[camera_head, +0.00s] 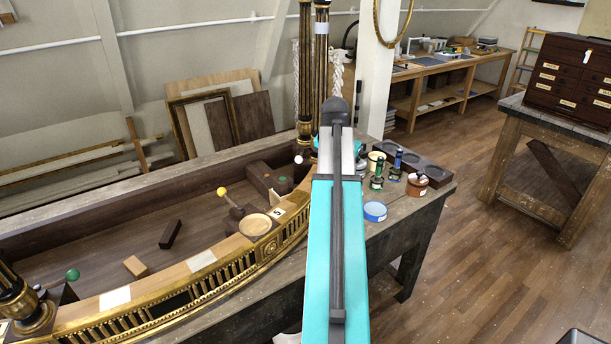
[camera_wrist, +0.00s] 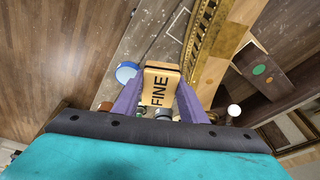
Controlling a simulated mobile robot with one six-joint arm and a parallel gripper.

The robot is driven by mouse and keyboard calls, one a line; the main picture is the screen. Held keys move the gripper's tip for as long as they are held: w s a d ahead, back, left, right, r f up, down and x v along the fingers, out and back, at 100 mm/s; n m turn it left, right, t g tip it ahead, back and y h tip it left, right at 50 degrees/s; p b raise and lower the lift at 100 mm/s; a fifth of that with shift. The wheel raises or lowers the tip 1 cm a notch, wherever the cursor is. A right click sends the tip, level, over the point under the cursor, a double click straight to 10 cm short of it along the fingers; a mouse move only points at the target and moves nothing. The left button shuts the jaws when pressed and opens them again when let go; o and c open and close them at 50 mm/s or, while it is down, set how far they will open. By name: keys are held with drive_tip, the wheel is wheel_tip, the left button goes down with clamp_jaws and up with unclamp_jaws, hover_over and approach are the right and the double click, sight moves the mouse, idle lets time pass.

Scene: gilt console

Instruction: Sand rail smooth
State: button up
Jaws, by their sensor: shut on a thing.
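The curved gilt rail (camera_head: 172,274) runs along the front of the console, with pale bare patches (camera_head: 201,261) on its top face. In the wrist view the rail (camera_wrist: 207,28) crosses the upper right. My gripper (camera_wrist: 160,90) has its two purple fingers shut on a tan sanding block (camera_wrist: 158,92) marked FINE. The block shows apart from the rail in the wrist view; its height above the table is hard to tell. In the head view my arm hides the gripper and block.
A bowl (camera_head: 255,225) and a knobbed tool (camera_head: 230,203) stand by the rail. A small wood block (camera_head: 136,267) and a dark block (camera_head: 170,234) lie inside the console. Bottles (camera_head: 377,170), a blue tin (camera_head: 375,211) and a dark tray (camera_head: 412,164) crowd the right end.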

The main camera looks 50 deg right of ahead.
drive_tip(key=s+d+r+m+p, duration=0.1)
drive_tip(key=s+d+m, duration=0.2)
drive_tip(key=s, duration=0.8)
drive_tip(key=s+d+r+m+g+p, duration=0.1)
drive_tip(key=s+d+m+p, duration=0.1)
drive_tip(key=s+d, duration=0.4)
drive_tip(key=s+d+r+m+g+y+p, duration=0.1)
drive_tip(key=s+d+m, duration=0.3)
drive_tip(key=s, duration=1.3)
drive_tip(key=shift+d+r+m, duration=0.3)
drive_tip(key=shift+d+m, duration=0.05)
drive_tip(key=shift+m, duration=0.15)
drive_tip(key=shift+w, duration=0.15)
